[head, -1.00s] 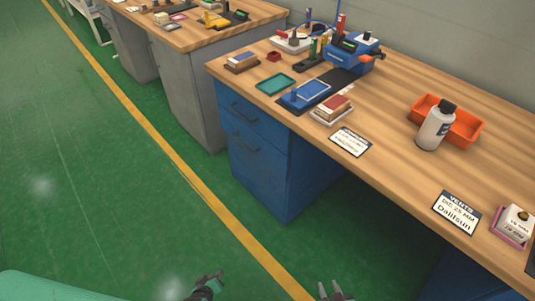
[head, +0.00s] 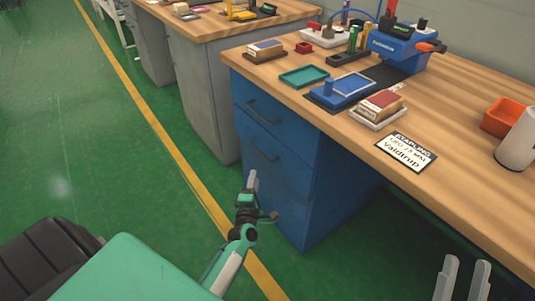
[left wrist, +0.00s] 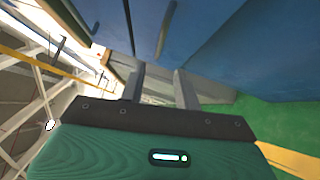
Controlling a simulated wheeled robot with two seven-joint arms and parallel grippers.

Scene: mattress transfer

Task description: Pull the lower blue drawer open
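The blue drawer cabinet under the bench has two closed fronts. The lower blue drawer (head: 292,190) has a dark bar handle (head: 263,151); the upper drawer (head: 262,95) has its own handle above. My left gripper (head: 252,178) is in front of the lower drawer, a little below its handle. In the left wrist view its two fingers (left wrist: 160,72) are apart and empty. A dark handle (left wrist: 165,30) lies just beyond their tips against the blue front, not between them. My right gripper (head: 464,272) is open and empty near the bottom right, beside the bench edge.
The wooden bench top (head: 450,130) overhangs the cabinet. It carries a teal tray (head: 304,76), a blue device (head: 402,48), a label card (head: 407,152) and an orange bin (head: 503,118). A grey cabinet (head: 205,90) stands to the left. Green floor in front is clear.

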